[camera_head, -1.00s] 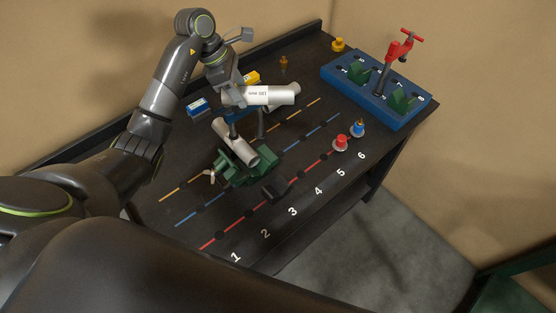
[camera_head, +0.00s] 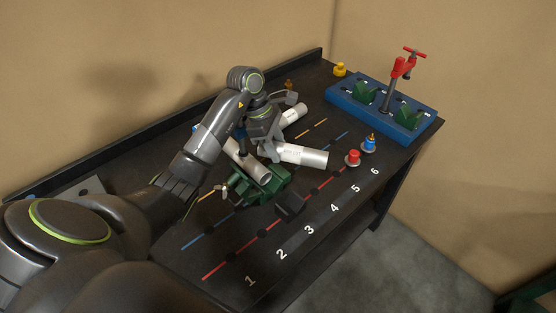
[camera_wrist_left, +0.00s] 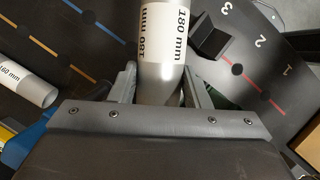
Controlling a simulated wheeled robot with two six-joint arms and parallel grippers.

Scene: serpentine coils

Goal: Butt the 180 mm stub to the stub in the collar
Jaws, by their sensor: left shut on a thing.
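My left gripper (camera_head: 272,150) is shut on the silver 180 mm stub (camera_head: 306,155), which points right above the table. The stub's printed label shows in the left wrist view (camera_wrist_left: 163,38), between the two fingers. Another silver stub (camera_head: 248,162) lies in the green collar (camera_head: 262,186), just left of the held stub. The held stub's left end is hidden by my gripper, so I cannot tell whether the two touch. My right gripper is not in view.
A 160 mm stub (camera_wrist_left: 25,86) lies behind my gripper. A dark block (camera_head: 290,203) stands in front of the collar. Red (camera_head: 353,158) and blue (camera_head: 369,144) buttons stand to the right. A blue rack (camera_head: 385,107) with a red-handled clamp (camera_head: 403,67) stands at the back right.

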